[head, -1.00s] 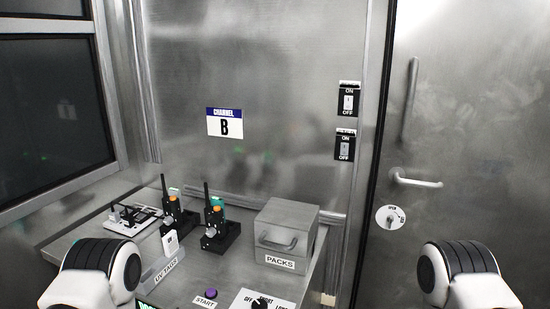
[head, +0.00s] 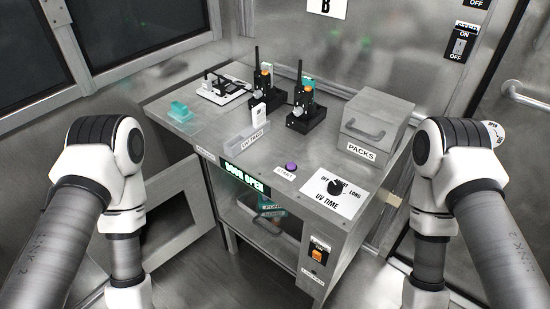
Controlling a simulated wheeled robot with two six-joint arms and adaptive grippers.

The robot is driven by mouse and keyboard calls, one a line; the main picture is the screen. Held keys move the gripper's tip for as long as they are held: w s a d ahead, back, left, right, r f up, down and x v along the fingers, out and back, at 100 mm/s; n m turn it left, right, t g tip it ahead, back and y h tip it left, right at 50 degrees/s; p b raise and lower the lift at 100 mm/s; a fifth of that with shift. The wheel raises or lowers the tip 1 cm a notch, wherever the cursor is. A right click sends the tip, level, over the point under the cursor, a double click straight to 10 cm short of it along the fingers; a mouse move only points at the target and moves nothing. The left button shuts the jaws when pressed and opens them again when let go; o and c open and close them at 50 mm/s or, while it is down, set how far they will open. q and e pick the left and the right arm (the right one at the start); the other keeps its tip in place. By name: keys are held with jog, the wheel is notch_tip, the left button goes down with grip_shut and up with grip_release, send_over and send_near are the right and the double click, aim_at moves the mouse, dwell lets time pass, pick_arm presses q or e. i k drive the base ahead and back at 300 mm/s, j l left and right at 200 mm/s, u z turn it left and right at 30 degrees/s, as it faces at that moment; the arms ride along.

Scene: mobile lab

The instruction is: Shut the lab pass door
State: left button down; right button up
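A grey metal cabinet (head: 240,190) stands ahead of me, with a green display (head: 247,179) on its front that appears to read "DOOR OPEN". Its framed door (head: 184,180) stands swung open at the left, low down, partly hidden behind my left arm. The cabinet's compartment is open, and a teal labelled item (head: 271,208) shows inside. Both my arms reach down at the sides of the view. Neither gripper shows; both are below the picture.
On the cabinet top are two radios (head: 304,108) in black stands, a PACKS box (head: 376,130), a UV TAGS holder (head: 248,140), a purple START button (head: 291,166) and a UV TIME dial (head: 336,187). A closed-looking metal room door (head: 525,130) is at the right. Some floor shows in front.

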aim_at(178, 210)
jog(key=j+u, duration=0.1)
jog(key=j, duration=1.2)
jog(key=k, duration=0.05)
